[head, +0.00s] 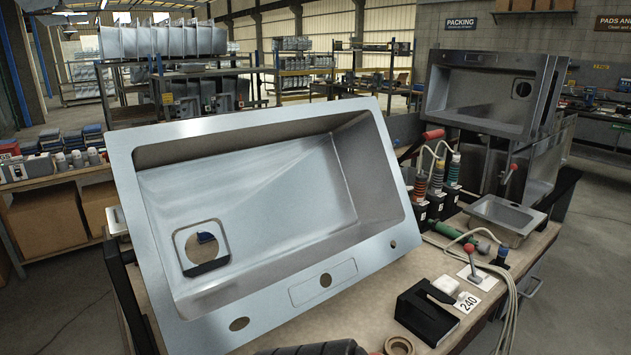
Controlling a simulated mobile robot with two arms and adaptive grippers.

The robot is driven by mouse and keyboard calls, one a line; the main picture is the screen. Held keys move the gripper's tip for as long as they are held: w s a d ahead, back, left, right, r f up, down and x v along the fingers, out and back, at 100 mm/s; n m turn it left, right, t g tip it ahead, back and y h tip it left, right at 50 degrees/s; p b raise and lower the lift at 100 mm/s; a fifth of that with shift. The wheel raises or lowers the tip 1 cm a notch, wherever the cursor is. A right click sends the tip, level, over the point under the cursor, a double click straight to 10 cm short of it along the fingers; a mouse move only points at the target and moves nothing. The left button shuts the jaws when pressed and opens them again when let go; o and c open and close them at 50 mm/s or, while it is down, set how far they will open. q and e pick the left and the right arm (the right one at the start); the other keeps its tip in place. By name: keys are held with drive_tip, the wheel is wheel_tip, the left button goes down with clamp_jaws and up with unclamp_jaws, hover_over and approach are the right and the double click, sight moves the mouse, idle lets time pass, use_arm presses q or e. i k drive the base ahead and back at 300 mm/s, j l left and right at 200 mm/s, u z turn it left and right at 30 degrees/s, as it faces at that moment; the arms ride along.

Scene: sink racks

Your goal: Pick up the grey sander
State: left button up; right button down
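I cannot make out a grey sander for certain. A dark rounded object (312,348) shows at the bottom edge, mostly cut off, and I cannot tell what it is. A black wedge-shaped holder (425,314) stands on the bench at the front right, beside a white block (446,284) and a card marked 240 (467,301). Neither of my grippers can be made out in the head view.
A large steel sink (250,285) stands tilted on the wooden bench (520,262) and fills the middle. Black tools with coloured coils (437,180), a green-handled tool (462,231), a small metal tray (506,215) and loose cables (514,290) crowd the right side. A tape roll (399,345) lies in front.

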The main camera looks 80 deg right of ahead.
sight(436, 193)
drive_tip(key=z, duration=3.5)
